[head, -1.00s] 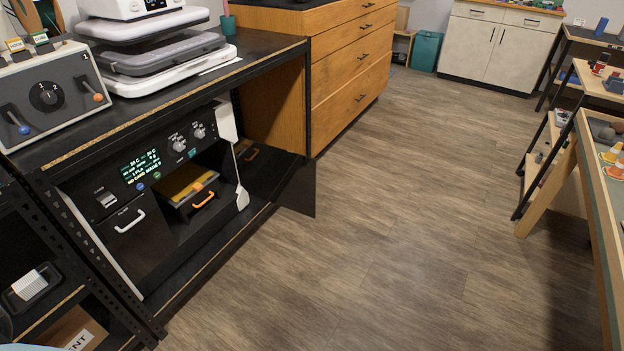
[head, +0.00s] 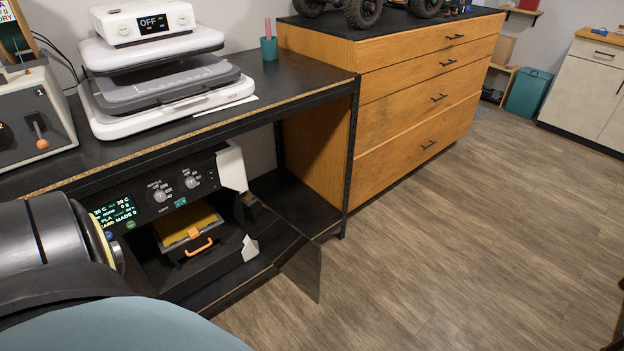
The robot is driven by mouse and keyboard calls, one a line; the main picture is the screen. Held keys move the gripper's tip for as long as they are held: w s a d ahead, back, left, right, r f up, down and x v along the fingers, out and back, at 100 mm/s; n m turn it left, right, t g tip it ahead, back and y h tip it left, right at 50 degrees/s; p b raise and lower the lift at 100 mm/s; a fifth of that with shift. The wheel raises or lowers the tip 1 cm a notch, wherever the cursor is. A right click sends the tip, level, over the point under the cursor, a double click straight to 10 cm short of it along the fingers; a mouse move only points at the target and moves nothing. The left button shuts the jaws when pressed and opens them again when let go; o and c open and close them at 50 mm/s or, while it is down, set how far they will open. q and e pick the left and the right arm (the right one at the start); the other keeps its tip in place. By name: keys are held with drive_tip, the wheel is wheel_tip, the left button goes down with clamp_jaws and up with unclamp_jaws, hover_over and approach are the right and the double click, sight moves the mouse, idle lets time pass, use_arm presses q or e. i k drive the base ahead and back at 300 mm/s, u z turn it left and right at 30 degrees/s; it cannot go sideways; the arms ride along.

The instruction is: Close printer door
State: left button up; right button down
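The printer (head: 172,197) sits on the lower shelf of the black rack, with a lit green display, knobs and white side parts. Its dark see-through door (head: 302,268) stands open at the right side and sticks out past the shelf's front edge. Inside the open front is a yellow-topped tray with an orange handle (head: 199,246). A large black and pale blue part of my arm covers the printer's left portion in the lower left. Neither of my grippers shows in the head view.
The rack's top (head: 190,118) carries a white press, a grey control box and a teal cup (head: 269,48). A wooden drawer cabinet (head: 400,105) stands right of the rack. The wooden floor (head: 430,250) in front and to the right is clear.

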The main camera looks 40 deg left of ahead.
sight(298, 256)
drive_tip(key=i, duration=2.5)
drive_tip(key=u, duration=3.75)
drive_tip(key=i, duration=0.45)
